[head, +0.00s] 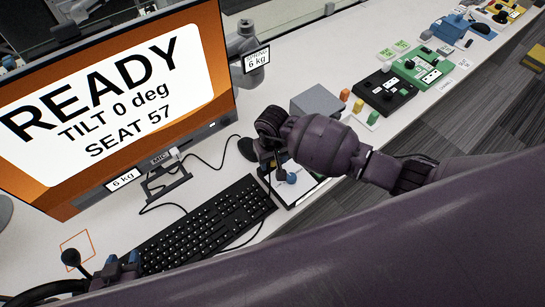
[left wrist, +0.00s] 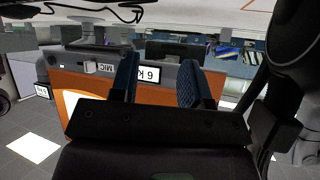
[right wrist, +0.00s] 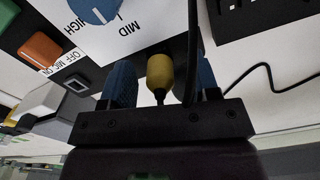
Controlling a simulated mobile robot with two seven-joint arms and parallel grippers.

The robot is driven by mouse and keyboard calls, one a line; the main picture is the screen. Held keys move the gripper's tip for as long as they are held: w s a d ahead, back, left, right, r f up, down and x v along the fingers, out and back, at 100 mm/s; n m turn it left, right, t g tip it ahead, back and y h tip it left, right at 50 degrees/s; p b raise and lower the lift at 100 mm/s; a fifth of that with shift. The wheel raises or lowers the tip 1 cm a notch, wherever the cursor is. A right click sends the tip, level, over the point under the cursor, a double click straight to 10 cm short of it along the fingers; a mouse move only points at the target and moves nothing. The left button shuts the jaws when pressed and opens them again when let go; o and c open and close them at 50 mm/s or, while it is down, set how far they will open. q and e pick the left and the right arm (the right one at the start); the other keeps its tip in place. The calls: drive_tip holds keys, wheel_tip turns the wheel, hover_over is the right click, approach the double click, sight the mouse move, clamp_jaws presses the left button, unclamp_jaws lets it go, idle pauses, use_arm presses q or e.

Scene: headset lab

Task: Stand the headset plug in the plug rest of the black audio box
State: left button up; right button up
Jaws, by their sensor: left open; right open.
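In the right wrist view the yellow plug (right wrist: 159,72), with its dark stem towards me, is between the blue fingertips of my open right gripper (right wrist: 160,85). Its far end is hidden, so I cannot tell whether it is seated. Beyond is a white panel (right wrist: 90,42) with a blue knob (right wrist: 97,8). In the head view my right gripper (head: 279,170) is over that dark-edged box (head: 305,192), mostly covered by my arm. My left gripper (head: 122,264) is open and empty at lower left, beside a black ball on a stalk (head: 71,257), apparently the headset's microphone.
The monitor (head: 200,92) reads READY, TILT 0 deg, SEAT 57. The keyboard (head: 195,228) lies between my grippers. A grey block (head: 316,101), a black box (head: 385,93) and a green box (head: 424,69) stand along the table to the right. Loose black cables cross the desk.

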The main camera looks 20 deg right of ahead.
drive_tip(key=c, duration=0.9)
use_arm(q)
drive_tip(key=shift+s, duration=0.1)
use_arm(e)
drive_tip(key=shift+c, duration=0.5)
drive_tip(key=shift+r, duration=0.1)
drive_tip(key=shift+r+p, duration=1.4)
drive_tip(key=shift+r, duration=0.75)
use_arm(q)
drive_tip(key=shift+r+p, duration=0.4)
drive_tip(key=shift+r, duration=1.25)
use_arm(e)
drive_tip(key=shift+r, duration=1)
